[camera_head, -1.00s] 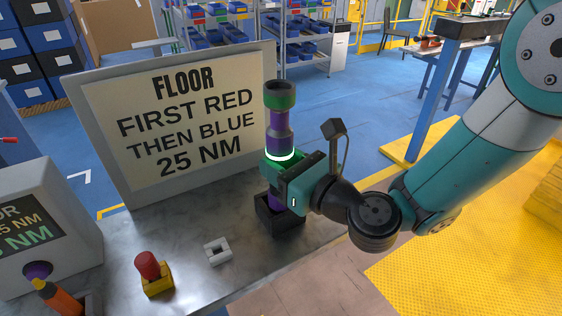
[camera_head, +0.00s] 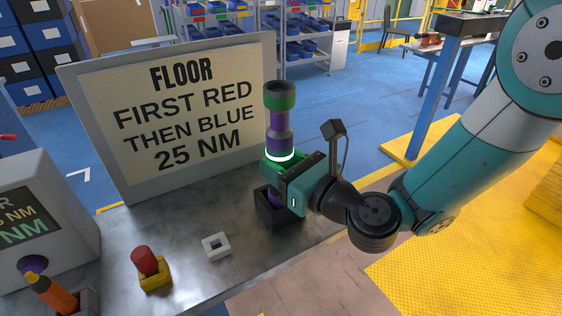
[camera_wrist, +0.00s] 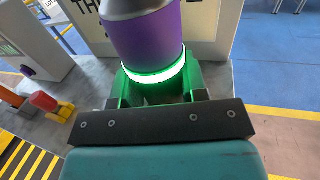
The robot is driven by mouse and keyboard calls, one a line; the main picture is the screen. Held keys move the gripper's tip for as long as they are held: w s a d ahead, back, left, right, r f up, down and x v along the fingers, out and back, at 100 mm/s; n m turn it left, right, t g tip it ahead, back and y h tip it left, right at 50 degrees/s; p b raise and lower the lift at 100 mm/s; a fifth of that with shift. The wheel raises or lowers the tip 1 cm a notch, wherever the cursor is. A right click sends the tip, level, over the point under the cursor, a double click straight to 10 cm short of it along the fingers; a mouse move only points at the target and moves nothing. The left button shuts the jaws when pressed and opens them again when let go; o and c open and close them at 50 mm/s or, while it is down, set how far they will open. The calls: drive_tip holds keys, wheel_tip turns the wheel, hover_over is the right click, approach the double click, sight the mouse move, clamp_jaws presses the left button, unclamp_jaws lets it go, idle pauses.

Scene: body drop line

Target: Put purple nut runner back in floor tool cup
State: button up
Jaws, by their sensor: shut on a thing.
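The purple nut runner (camera_head: 279,122) stands upright, with a green and dark top and a glowing white-green ring. My gripper (camera_head: 281,172) is shut on it just below the ring. The nut runner's lower end is inside the dark square tool cup (camera_head: 278,212) at the right end of the metal bench; how deep it sits is hidden. In the wrist view the purple body (camera_wrist: 147,40) and lit ring fill the upper middle, between the green fingers (camera_wrist: 160,88). The cup is hidden there.
A sign (camera_head: 180,115) reading "FLOOR, first red then blue, 25 NM" stands close behind. A white square ring (camera_head: 216,246), a red socket in a yellow holder (camera_head: 152,272), an orange tool (camera_head: 52,293) and a grey display box (camera_head: 40,225) are on the left. Bare bench lies between.

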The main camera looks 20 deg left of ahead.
drive_tip(key=shift+f+b, duration=0.35)
drive_tip(key=shift+f, duration=0.05)
drive_tip(key=o, duration=1.3)
drive_tip(key=shift+f, duration=0.1)
drive_tip(key=shift+s+d, duration=0.1)
drive_tip(key=shift+b+v, duration=0.8)
drive_tip(key=shift+b, duration=0.45)
drive_tip(key=b+v, duration=0.4)
drive_tip(key=v, duration=0.1)
